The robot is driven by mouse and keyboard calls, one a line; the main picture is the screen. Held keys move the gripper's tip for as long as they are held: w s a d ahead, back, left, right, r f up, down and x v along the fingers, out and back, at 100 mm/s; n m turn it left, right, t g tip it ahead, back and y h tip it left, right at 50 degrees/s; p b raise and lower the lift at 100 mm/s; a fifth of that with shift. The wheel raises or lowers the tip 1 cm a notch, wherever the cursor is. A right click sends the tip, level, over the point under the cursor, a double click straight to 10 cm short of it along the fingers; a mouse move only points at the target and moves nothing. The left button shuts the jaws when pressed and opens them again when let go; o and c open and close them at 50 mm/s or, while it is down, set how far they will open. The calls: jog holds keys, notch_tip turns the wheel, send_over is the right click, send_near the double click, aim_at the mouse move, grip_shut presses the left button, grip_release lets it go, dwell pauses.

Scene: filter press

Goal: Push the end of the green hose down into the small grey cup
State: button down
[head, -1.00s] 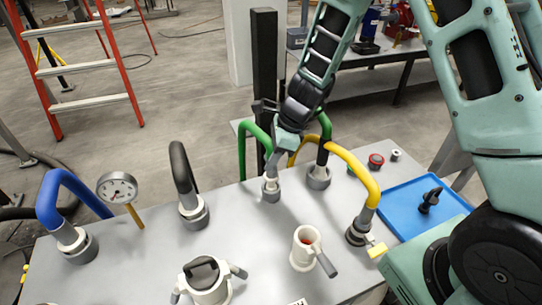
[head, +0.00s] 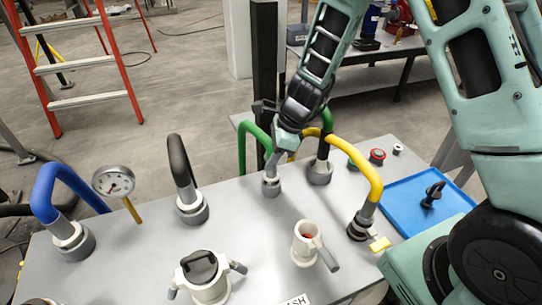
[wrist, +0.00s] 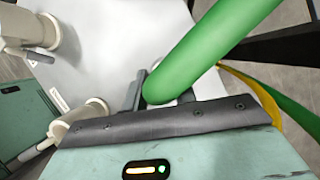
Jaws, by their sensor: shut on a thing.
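The green hose (head: 256,133) arches up from behind the bench and bends down to my gripper (head: 279,151). My gripper is shut on the hose near its end. In the wrist view the green hose (wrist: 205,55) comes down from the upper right between the two fingers (wrist: 160,92). The small grey cup (head: 271,187) stands on the bench right under my gripper. The hose's end is largely hidden by my gripper, and I cannot tell whether it is inside the cup. The cup is not clear in the wrist view.
A black hose in its cup (head: 192,208) stands to the left, a yellow hose (head: 362,168) to the right. Another grey cup (head: 320,172) with a dark hose is close on the right. A dark post (head: 265,75) rises behind. White vessels (head: 306,243) stand in front.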

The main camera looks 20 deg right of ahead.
jog(key=shift+f, duration=0.1)
jog(key=c, duration=1.1)
grip_release()
jog(key=shift+o, duration=0.2)
jog(key=p+v, duration=0.3)
jog(key=v, duration=1.4)
jog(key=s+a+n+h, duration=0.1)
jog(key=s+a+n, duration=0.3)
jog(key=s+n, duration=0.4)
jog(key=s+a+r+n+h, duration=0.1)
jog(key=s+a+n, duration=0.3)
jog(key=s+n, duration=0.4)
jog(key=s+a+n+g+h, duration=0.1)
jog(key=s+a+n, duration=0.3)
jog(key=s+n, duration=0.5)
jog(key=shift+a+r+n+h, duration=0.35)
jog(key=shift+r+n+h, duration=0.05)
jog(key=shift+n, duration=1.8)
